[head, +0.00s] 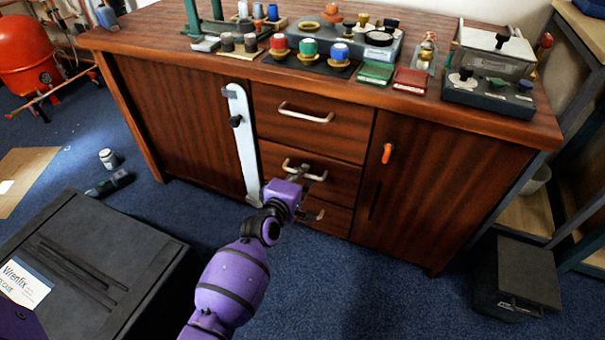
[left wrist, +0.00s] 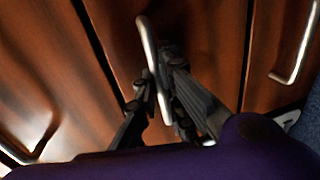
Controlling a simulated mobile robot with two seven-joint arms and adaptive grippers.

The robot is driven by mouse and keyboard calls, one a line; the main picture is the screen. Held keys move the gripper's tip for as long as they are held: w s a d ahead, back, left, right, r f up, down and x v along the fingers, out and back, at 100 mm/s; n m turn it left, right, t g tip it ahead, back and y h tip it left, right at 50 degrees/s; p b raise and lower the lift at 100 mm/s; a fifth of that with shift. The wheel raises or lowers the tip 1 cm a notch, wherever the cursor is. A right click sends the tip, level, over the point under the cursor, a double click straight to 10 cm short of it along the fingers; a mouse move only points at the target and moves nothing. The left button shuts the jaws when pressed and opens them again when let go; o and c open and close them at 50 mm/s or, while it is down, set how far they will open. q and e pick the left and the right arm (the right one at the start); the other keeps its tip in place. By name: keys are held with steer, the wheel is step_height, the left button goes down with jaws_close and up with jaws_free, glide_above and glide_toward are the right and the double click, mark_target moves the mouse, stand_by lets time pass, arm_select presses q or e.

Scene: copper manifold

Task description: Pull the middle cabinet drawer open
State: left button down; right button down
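The middle drawer (head: 337,186) of the wooden cabinet looks closed, its front in line with the drawers above and below. Its pale metal bar handle (head: 289,164) is partly hidden behind my left gripper (head: 301,173). In the left wrist view the same handle (left wrist: 147,37) runs between the two dark fingers of my left gripper (left wrist: 160,80). The fingers are close together on either side of the bar and look shut on it. My right gripper is in neither view.
The top drawer handle (head: 305,113) is above, and the bottom drawer (head: 328,217) is below. A pale upright bar (head: 242,140) stands left of the drawers. A right door has an orange handle (head: 387,153). A black case (head: 85,260) lies on the floor at left.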

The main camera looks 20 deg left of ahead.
arm_select(q)
steer(key=shift+s, duration=0.15)
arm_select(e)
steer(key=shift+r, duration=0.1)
